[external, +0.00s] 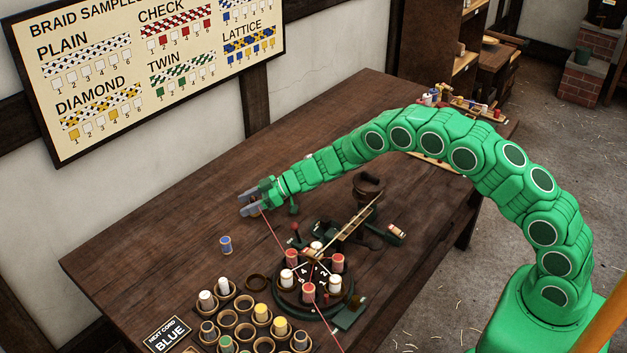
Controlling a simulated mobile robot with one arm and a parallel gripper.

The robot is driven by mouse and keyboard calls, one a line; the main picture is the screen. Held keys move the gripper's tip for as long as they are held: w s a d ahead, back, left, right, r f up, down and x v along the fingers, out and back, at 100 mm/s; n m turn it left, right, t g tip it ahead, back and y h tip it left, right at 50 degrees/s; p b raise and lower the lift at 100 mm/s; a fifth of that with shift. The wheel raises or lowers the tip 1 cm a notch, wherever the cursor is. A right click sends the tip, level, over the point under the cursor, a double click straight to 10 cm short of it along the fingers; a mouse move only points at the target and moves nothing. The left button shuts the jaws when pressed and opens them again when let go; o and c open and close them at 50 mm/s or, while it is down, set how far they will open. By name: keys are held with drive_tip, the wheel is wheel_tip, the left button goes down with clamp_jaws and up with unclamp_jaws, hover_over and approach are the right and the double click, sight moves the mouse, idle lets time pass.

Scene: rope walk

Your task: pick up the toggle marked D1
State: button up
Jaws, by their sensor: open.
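My green arm reaches left over the dark wooden table (150,232). My gripper (246,204) is open above the table's far left part. A small brownish object (255,209) shows partly between or behind its grey fingers; I cannot tell whether it touches them. I cannot read a D1 mark anywhere, so I cannot tell which thing is the toggle. A small pale barrel-shaped piece with reddish ends (396,230) sits in a green fitting right of the braiding disc (310,283). The disc carries several red and white bobbins around numbered places.
A rack of round cups (245,331) with several bobbins stands at the front. A lone blue bobbin (226,245) stands left of the disc. A thin red cord (270,229) runs near my gripper. A sign (168,333) reads NEXT CORD BLUE. The table's left part is clear.

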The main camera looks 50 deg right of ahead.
clamp_jaws()
drive_tip(key=shift+r, duration=0.1)
